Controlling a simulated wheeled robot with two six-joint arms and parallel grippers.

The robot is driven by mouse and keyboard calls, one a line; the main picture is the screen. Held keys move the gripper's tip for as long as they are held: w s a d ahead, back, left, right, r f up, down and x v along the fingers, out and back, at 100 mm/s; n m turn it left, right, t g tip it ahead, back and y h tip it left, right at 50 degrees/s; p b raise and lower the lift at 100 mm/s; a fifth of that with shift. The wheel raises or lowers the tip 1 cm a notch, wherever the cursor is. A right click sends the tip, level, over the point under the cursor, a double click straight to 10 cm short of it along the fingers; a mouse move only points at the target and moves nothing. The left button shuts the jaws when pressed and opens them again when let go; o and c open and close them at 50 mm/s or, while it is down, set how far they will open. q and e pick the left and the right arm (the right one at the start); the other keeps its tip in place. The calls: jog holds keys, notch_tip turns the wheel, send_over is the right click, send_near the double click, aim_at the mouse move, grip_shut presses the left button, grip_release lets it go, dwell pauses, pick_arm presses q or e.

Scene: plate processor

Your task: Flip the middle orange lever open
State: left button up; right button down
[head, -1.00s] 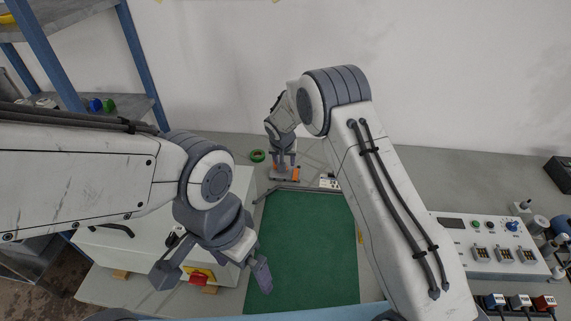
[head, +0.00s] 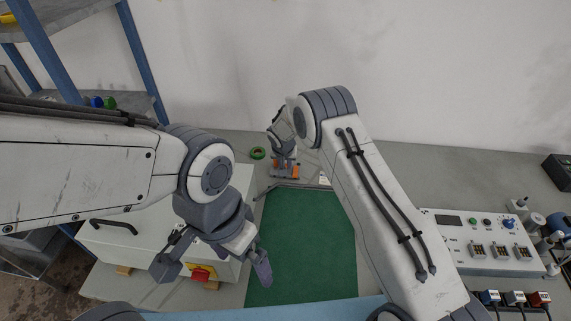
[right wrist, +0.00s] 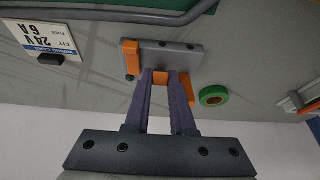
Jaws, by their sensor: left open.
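The grey lever block (head: 290,176) with orange levers is on the bench beyond the green mat. In the right wrist view the block (right wrist: 185,55) shows an orange lever (right wrist: 131,59) at its left. The middle orange lever (right wrist: 163,76) shows between my right fingertips, and another orange part (right wrist: 194,100) is partly hidden behind the right finger. My right gripper (right wrist: 162,76) is at the middle lever, its fingers a small gap apart; I cannot tell whether they press on it. It also shows in the head view (head: 285,164). My left gripper (head: 212,268) is open and empty, above the white box.
A green ring (head: 258,153) lies left of the block, close to my right gripper. The green mat (head: 305,245) is clear. A white box (head: 150,240) with a red knob (head: 201,274) is at left; a control panel (head: 480,240) is at right. A label plate (right wrist: 45,42) is near the block.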

jog(key=shift+r, duration=0.1)
jog(key=shift+w+d+r+g+p, duration=0.15)
jog(key=shift+w+g+p, duration=0.15)
jog(key=shift+g+p, duration=0.15)
jog(key=shift+w+f+g+b, duration=0.15)
jog(key=shift+f+g+b, duration=0.05)
jog(key=shift+g+b, duration=0.1)
jog(key=shift+w+g+b, duration=0.2)
jog(key=shift+g+b, duration=0.15)
jog(key=shift+b, duration=0.8)
jog(key=shift+d+r, duration=0.1)
jog(key=shift+r, duration=0.2)
jog(key=c, duration=0.8)
grip_release()
jog(key=shift+o, duration=0.2)
jog(key=shift+g, duration=0.3)
